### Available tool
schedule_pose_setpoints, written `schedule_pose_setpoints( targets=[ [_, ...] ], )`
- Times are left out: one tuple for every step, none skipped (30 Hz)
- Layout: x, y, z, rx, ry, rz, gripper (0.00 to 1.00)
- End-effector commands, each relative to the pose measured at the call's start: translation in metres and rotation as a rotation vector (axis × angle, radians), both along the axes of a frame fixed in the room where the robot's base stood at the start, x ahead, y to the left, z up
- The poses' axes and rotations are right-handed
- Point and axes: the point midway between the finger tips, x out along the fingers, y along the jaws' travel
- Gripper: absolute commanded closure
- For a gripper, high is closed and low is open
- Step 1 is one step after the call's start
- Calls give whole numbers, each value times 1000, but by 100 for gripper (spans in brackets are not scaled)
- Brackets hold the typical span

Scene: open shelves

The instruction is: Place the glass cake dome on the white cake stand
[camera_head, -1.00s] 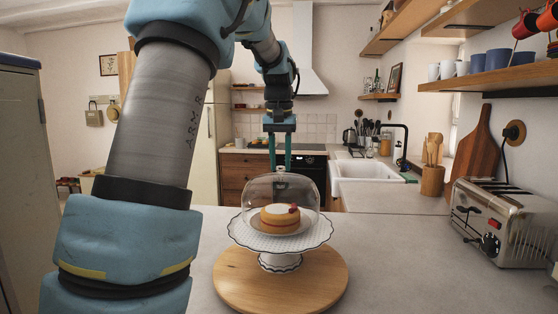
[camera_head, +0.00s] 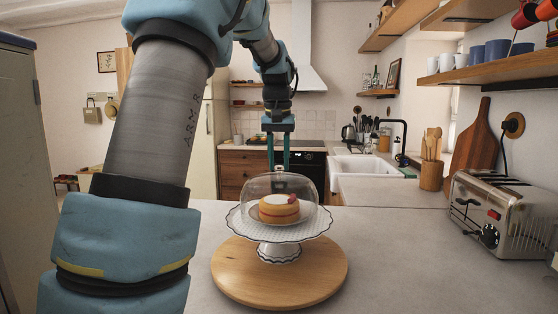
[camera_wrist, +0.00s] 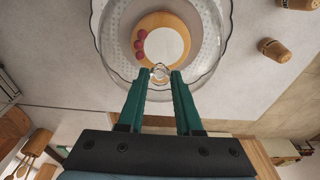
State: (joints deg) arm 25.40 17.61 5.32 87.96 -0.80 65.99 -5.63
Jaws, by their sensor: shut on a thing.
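The clear glass cake dome (camera_head: 308,190) is upright over a round cake (camera_head: 279,209) with red berries on top. The white cake stand (camera_head: 240,222), with a dark scalloped rim, is under both. The dome's lower edge is at or very near the stand's plate; I cannot tell whether it touches. My gripper (camera_head: 279,172) points down from above, shut on the dome's knob. In the wrist view the knob (camera_wrist: 159,72) shows between the two green fingertips (camera_wrist: 160,74).
A round wooden board (camera_head: 240,275) lies under the stand on the grey counter (camera_head: 400,270). A chrome toaster (camera_head: 505,220), a tall cutting board (camera_head: 474,145) and a wooden utensil pot (camera_head: 431,176) stand at right. The counter between stand and toaster is clear.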

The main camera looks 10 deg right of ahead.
Motion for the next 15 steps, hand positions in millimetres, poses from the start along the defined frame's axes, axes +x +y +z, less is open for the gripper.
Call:
schedule_pose_setpoints(
  targets=[
    [0,0,-1,-1,-2,0,100],
    [0,0,-1,-1,-2,0,100],
    [0,0,-2,-1,-2,0,100],
    [0,0,-2,-1,-2,0,100],
    [0,0,-3,-1,-2,0,100],
    [0,0,-4,-1,-2,0,100],
    [0,0,-4,-1,-2,0,100],
    [0,0,-5,-1,-2,0,100],
    [0,0,-6,-1,-2,0,100],
    [0,0,-6,-1,-2,0,100],
    [0,0,-7,-1,-2,0,100],
    [0,0,-6,-1,-2,0,63],
    [0,0,-6,-1,-2,0,59],
    [0,0,-6,-1,-2,0,56],
    [0,0,-6,-1,-2,0,52]
  ],
)
